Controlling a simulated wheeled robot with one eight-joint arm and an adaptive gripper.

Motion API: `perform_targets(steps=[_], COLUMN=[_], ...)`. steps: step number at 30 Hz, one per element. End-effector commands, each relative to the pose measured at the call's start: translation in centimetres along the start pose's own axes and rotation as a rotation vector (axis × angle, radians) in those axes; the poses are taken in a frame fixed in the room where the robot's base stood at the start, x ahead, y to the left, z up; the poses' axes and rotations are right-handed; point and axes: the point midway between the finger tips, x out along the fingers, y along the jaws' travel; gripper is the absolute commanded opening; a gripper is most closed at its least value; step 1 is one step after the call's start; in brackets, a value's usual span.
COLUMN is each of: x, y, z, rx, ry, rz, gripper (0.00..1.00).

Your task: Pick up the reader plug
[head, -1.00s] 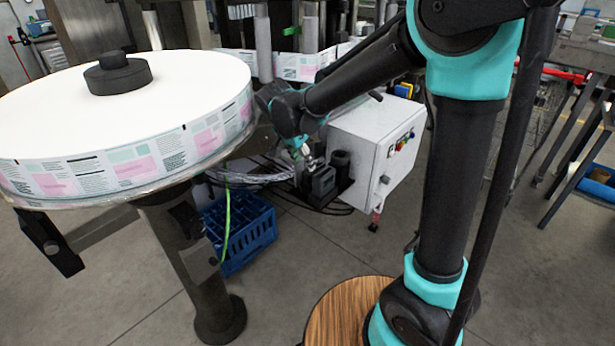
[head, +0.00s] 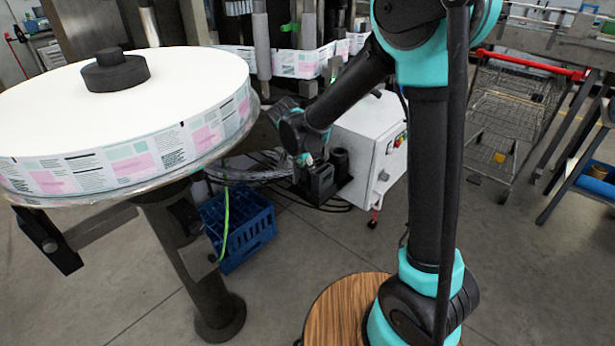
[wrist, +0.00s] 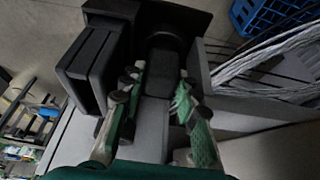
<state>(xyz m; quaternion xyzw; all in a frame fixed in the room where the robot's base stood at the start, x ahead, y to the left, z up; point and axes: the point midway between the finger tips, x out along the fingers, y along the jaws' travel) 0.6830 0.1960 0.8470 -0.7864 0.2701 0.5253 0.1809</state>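I cannot surely tell which part is the reader plug. In the wrist view a dark, rounded block (wrist: 165,44) lies just beyond and between the fingertips of my gripper (wrist: 160,76), and may be it. A dark slotted box (wrist: 88,68) stands just left of the fingers. In the head view my gripper (head: 306,160) points down above a small dark box (head: 321,181), beside a dark cylinder (head: 340,160). The fingertips are too small there to read.
A white control cabinet (head: 371,150) stands right of the dark parts. Pale cables (wrist: 275,62) run close by on the right in the wrist view. A blue crate (head: 238,232) sits on the floor, and a large label reel (head: 120,115) stands at left.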

Motion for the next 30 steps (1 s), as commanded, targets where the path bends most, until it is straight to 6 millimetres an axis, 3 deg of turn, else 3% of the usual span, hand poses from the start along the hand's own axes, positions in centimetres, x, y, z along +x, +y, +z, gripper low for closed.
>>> perform_targets(steps=[6,19,26,30], x=[0.0,-1.0,-4.1,-7.0], y=[0.0,0.0,0.0,0.0], z=[0.0,-0.4,-1.7,-2.9], rx=[0.0,0.0,0.0,0.0], ry=[0.0,0.0,0.0,0.0], rz=[0.0,0.0,0.0,0.0], gripper=[0.0,0.0,0.0,0.0])
